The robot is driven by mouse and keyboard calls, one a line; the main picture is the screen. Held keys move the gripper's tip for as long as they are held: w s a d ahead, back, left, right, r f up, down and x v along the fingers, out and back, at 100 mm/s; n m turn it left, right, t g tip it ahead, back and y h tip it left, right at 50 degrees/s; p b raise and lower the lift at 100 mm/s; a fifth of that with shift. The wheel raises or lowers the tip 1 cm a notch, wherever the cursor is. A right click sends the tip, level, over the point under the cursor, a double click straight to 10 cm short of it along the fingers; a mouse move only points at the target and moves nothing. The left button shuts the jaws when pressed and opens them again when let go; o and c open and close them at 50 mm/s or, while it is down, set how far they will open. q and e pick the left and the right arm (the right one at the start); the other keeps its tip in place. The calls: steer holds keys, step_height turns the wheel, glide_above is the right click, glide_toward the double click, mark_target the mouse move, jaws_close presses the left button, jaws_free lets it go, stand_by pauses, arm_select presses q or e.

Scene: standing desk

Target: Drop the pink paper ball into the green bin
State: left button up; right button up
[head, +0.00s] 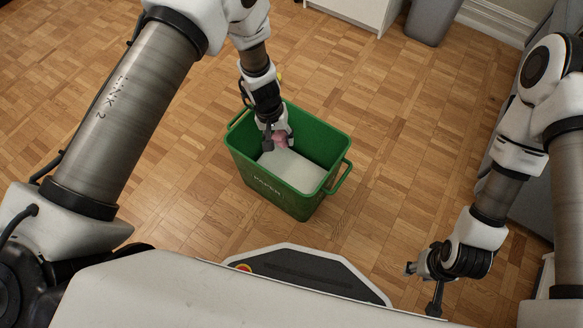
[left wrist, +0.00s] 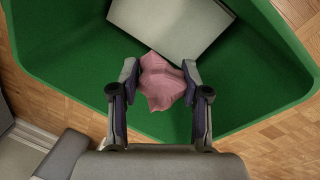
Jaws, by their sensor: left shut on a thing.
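The green bin (head: 262,177) stands on the wooden floor with its open top facing up; its inside wall also shows in the left wrist view (left wrist: 70,65). My left gripper (head: 279,140) is over the bin's opening, shut on the pink paper ball (head: 280,139). In the left wrist view the crumpled pink ball sits between the two fingertips of the left gripper (left wrist: 160,80). My right gripper (head: 422,289) is at the lower right, away from the bin, with nothing visible in it; its finger opening is hard to make out.
A whitish flat thing (head: 295,170) lies inside the bin. A grey bin (head: 432,20) and a white cabinet (head: 355,10) stand at the top. Grey furniture is along the right edge. The wooden floor (head: 390,130) around the green bin is clear.

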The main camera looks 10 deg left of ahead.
arm_select(q)
steer(key=o, duration=0.8)
steer(key=shift+c, duration=0.2)
steer(key=shift+r, duration=0.15)
step_height(320, 180, up, 12)
steer(key=a, duration=0.2)
steer(key=shift+s, duration=0.15)
steer(key=shift+f, duration=0.2)
